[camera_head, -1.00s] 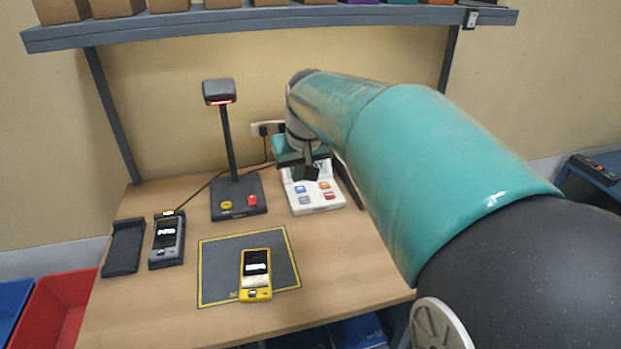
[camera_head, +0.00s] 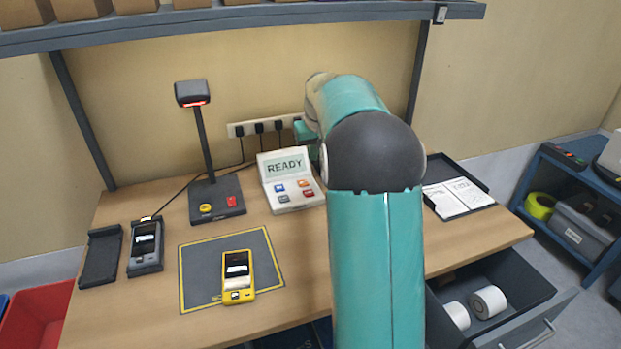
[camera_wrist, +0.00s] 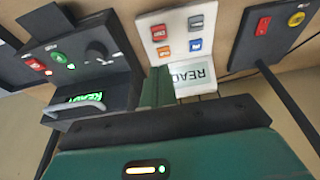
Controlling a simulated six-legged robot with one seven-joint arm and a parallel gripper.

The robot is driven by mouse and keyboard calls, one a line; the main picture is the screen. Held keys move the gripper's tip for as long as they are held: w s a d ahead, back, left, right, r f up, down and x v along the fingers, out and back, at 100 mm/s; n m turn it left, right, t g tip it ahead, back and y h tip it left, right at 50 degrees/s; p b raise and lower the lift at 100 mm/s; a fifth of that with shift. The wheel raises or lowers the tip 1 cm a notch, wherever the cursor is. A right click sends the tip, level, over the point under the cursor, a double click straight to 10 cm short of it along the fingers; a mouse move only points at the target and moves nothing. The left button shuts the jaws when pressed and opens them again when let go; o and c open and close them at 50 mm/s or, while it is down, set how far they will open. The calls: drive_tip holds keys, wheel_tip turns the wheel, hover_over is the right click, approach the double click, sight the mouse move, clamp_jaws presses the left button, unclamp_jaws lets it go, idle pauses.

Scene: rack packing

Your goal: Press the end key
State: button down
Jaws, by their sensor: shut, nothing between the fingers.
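A white keypad (camera_head: 292,180) stands at the back of the table, its screen reading READY. It has blue, orange, grey and red keys. In the wrist view the keypad (camera_wrist: 182,42) appears upside down, with the red key (camera_wrist: 160,32) at its left and the orange key (camera_wrist: 164,51) beside it. The red key's lettering is too small to read surely; it may say END. My gripper (camera_wrist: 159,75) is shut and empty, its green fingers just short of the keypad in the picture. Whether they touch it I cannot tell. In the head view my arm hides the fingers.
A black box (camera_wrist: 90,65) with a knob, lit buttons and handle is beside the keypad. The scanner stand (camera_head: 216,200) has yellow and red buttons. A yellow handheld (camera_head: 238,277) lies on the grey mat (camera_head: 202,260). A shelf (camera_head: 240,18) runs overhead; a drawer (camera_head: 520,315) stands open.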

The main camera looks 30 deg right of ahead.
sight(309, 193)
drive_tip(key=x, duration=0.8)
drive_tip(key=s+x, duration=0.1)
drive_tip(key=x, duration=0.3)
drive_tip(key=shift+w+a+f, duration=0.1)
drive_tip(key=shift+w+f, duration=0.05)
drive_tip(key=shift+f, duration=0.8)
drive_tip(key=shift+f, duration=0.95)
drive_tip(key=shift+a+f, duration=0.1)
drive_tip(key=shift+r, duration=0.55)
drive_tip(key=w+d+v, duration=0.1)
drive_tip(key=v, duration=1.3)
drive_tip(key=shift+a, duration=0.3)
